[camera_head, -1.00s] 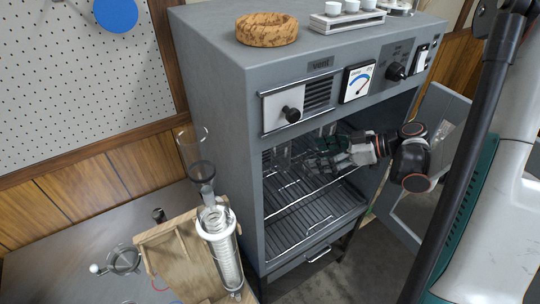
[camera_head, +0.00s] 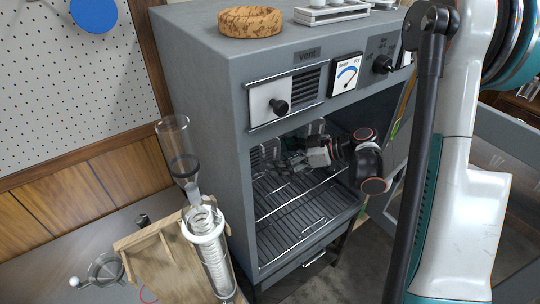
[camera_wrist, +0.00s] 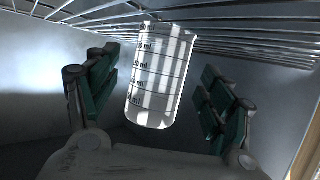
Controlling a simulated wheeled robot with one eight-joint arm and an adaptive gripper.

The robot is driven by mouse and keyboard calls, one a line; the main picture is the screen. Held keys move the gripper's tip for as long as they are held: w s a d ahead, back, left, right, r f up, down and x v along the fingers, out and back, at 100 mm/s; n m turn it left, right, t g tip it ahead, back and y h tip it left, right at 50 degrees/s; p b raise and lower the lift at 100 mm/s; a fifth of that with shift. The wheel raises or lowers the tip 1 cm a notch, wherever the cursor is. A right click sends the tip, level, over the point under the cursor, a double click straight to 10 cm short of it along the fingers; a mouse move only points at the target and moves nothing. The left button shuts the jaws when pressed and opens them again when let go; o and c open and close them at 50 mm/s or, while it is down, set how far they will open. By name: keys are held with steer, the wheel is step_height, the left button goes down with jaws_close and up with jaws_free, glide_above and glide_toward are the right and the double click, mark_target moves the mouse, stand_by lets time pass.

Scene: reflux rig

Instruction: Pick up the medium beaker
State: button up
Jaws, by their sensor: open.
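A clear glass beaker (camera_wrist: 157,80) with dark ml marks is in the middle of the wrist view. It stands between the two green-padded fingers of my gripper (camera_wrist: 160,72), with a visible gap on each side. The fingers are spread open. In the head view my gripper (camera_head: 290,162) is inside the grey drying oven (camera_head: 205,110), over the wire shelf. From the head view I cannot make out the beaker clearly behind the gripper. Whether it is the medium one I cannot tell, as no other beaker shows beside it for size.
Wire shelf bars (camera_wrist: 240,40) cross the top of the wrist view, close to the beaker's upper end. The oven door (camera_head: 495,175) stands open at the right. A condenser (camera_head: 210,245) and a glass funnel (camera_head: 177,150) stand left of the oven. A cork ring (camera_head: 250,21) lies on top.

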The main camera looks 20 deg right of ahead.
mark_target(271, 148)
steer(key=b+x, duration=0.1)
steer(key=x, duration=0.3)
steer(key=shift+r, duration=0.1)
steer(key=shift+c, duration=0.3)
steer(key=c, duration=1.1)
steer(key=shift+c, duration=0.2)
steer(key=shift+r+p, duration=0.3)
steer(key=shift+r, duration=0.3)
steer(key=shift+s+d+r+p, duration=0.1)
steer(key=shift+d+r+p, duration=0.1)
steer(key=shift+r+p, duration=0.3)
steer(key=shift+s+d+r+p, duration=0.1)
steer(key=shift+d+r+p, duration=0.15)
steer(key=shift+r, duration=0.5)
steer(key=s+d+p, duration=0.1)
steer(key=s+d, duration=0.2)
steer(key=d, duration=0.1)
steer(key=s+d+p, duration=0.1)
steer(key=s+d, duration=0.2)
steer(key=d, duration=0.2)
steer(key=s+d+p, duration=0.1)
steer(key=s+d, duration=0.2)
steer(key=d, duration=0.2)
steer(key=shift+s+d+f, duration=0.1)
steer(key=shift+d+f, duration=0.05)
steer(key=shift+d, duration=0.1)
